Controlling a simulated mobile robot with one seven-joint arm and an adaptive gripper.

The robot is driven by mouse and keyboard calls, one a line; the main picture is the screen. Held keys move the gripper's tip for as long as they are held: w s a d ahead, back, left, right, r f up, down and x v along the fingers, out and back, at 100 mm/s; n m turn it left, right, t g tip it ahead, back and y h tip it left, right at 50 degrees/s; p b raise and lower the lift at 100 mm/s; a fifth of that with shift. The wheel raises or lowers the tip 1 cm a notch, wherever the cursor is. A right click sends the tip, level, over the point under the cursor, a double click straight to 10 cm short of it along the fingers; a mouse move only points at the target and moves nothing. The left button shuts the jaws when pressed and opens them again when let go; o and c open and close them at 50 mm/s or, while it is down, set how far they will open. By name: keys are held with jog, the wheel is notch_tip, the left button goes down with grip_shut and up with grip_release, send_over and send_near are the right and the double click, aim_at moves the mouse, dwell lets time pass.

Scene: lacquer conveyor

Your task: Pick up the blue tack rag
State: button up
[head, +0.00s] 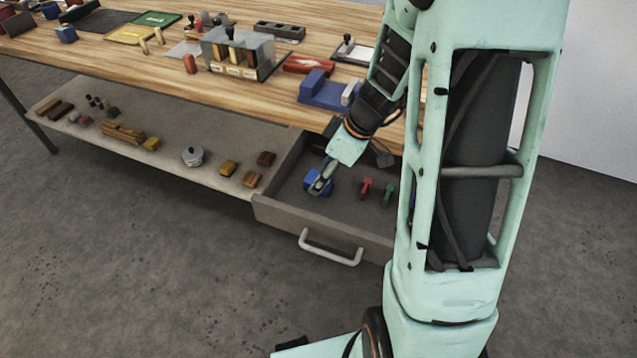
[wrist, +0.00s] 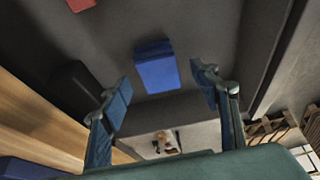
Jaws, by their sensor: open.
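The blue tack rag (wrist: 157,70) looks like a small folded blue block. It lies on the dark floor of the open drawer (head: 283,221). In the head view the rag (head: 309,182) is partly hidden by my gripper (head: 324,186), which reaches down into the drawer. In the wrist view my gripper (wrist: 162,82) is open, with one blue-padded finger to each side of the rag's near end. The rag appears ahead of the fingertips, with gaps on both sides, and is not gripped.
A red item (head: 367,187) and a green item (head: 388,193) are in the drawer to the right. The wooden worktop (head: 270,98) overhangs the drawer's back. A lower shelf (head: 205,158) at left holds several small objects. The floor in front is clear.

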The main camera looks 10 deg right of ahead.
jog(key=shift+x, duration=1.1)
jog(key=c, duration=1.1)
jog(key=shift+o, duration=0.2)
jog(key=shift+r, duration=0.1)
